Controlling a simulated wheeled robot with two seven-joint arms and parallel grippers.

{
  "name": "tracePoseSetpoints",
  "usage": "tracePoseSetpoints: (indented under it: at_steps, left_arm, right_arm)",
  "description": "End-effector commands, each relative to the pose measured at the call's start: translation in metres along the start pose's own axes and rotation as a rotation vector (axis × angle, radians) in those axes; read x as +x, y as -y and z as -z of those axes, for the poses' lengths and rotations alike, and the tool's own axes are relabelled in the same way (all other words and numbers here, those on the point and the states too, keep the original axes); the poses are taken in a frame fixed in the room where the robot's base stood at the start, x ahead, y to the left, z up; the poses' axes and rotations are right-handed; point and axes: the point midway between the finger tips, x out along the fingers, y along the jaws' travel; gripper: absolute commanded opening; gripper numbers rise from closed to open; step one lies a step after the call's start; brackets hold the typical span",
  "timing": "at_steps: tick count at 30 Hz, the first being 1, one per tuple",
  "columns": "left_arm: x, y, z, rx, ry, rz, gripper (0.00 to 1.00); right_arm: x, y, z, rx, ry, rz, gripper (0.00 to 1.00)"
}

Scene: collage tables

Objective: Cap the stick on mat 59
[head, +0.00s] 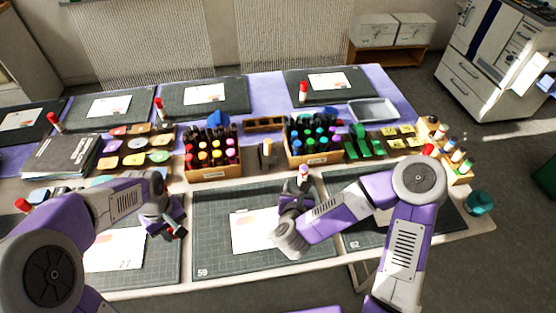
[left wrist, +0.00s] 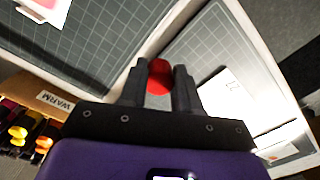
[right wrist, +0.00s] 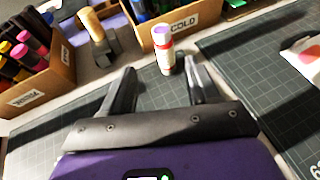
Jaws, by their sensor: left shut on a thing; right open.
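A white glue stick with a red band and a bare purple top stands upright near the back edge of mat 59 (head: 215,235); it shows in the head view (head: 303,171) and right wrist view (right wrist: 166,55). My right gripper (head: 298,187) is open, with the stick just beyond and between its fingertips (right wrist: 160,80). My left gripper (head: 172,228) is shut on a small red cap (left wrist: 159,77), held above the left mat near mat 59's left side. The cap's underside is hidden.
Boxes of warm (head: 212,174) and cold (head: 313,157) markers stand behind mat 59. A small dark holder with a tan-topped piece (right wrist: 95,30) stands between them. A white card (head: 252,232) lies on mat 59. Mat 62 (head: 370,240) is to the right.

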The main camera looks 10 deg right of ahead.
Motion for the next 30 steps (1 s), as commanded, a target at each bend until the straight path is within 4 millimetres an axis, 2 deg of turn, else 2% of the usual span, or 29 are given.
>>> tracePoseSetpoints:
  at_steps: [10, 21, 25, 30]
  left_arm:
    - [0.001, 0.000, 0.000, 0.000, 0.000, 0.000, 0.04]
    - [0.014, 0.000, 0.000, 0.000, 0.000, 0.000, 0.04]
    - [0.015, 0.000, 0.000, 0.000, 0.000, 0.000, 0.04]
    - [0.014, 0.000, 0.000, 0.000, 0.000, 0.000, 0.04]
  right_arm:
    - [0.003, 0.000, 0.000, 0.000, 0.000, 0.000, 0.60]
    - [0.060, 0.001, 0.003, 0.001, 0.000, 0.002, 0.60]
    - [0.068, 0.001, 0.002, 0.000, -0.001, 0.000, 0.60]
    - [0.068, 0.000, 0.002, -0.001, -0.001, -0.001, 0.60]
